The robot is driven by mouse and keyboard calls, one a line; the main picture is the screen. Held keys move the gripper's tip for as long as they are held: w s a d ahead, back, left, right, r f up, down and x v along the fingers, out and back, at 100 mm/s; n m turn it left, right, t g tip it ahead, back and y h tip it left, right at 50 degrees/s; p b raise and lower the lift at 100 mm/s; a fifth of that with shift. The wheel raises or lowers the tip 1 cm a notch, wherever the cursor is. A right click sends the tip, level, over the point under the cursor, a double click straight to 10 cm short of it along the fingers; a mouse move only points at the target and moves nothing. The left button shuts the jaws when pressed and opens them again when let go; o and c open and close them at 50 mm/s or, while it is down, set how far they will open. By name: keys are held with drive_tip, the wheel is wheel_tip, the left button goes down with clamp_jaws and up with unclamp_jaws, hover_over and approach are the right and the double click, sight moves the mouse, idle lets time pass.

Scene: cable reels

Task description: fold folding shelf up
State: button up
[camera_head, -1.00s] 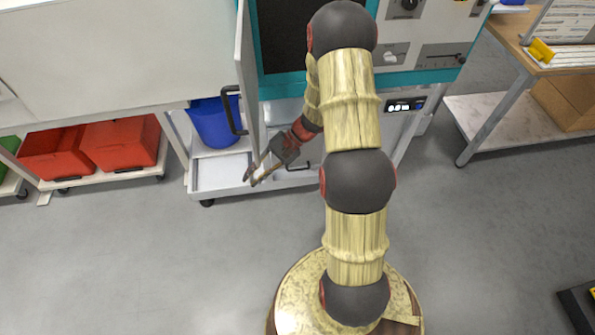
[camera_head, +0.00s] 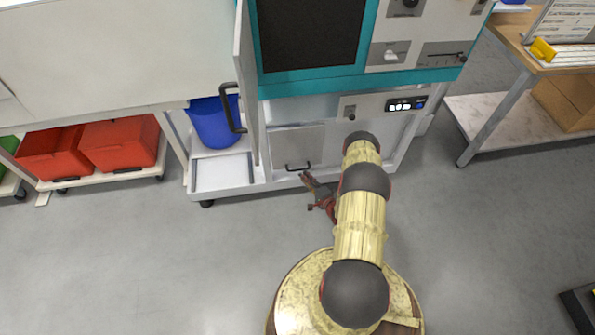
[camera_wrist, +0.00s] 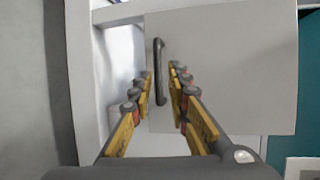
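The folding shelf (camera_head: 297,143) appears to be the light grey panel on the lower front of the teal and white machine. It looks as if it hangs down flat, with a dark bar handle (camera_head: 298,167) near its lower edge. In the wrist view the panel (camera_wrist: 225,70) fills the middle and right, and its handle (camera_wrist: 160,72) shows between the fingers. My gripper (camera_head: 306,178) is just in front of the handle in the head view. In the wrist view my gripper (camera_wrist: 161,74) is open, fingertips on either side of the handle's line; contact cannot be told.
A tall open door with a black handle (camera_head: 232,108) stands left of the panel. A blue bin (camera_head: 214,122) sits on a low white cart behind it. Red crates (camera_head: 119,143) are at left, a wooden table (camera_head: 555,62) at right.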

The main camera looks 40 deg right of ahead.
sight(297, 170)
drive_tip(key=shift+d+f+b+x, duration=0.1)
drive_tip(key=shift+b+x, duration=0.65)
drive_tip(key=shift+x, duration=1.15)
drive_tip(key=shift+d+f+b+x, duration=0.15)
drive_tip(key=shift+b+x, duration=0.6)
drive_tip(key=shift+x, duration=1.15)
drive_tip(key=shift+s, duration=0.1)
drive_tip(key=c, duration=0.3)
clamp_jaws()
drive_tip(key=shift+a, duration=0.1)
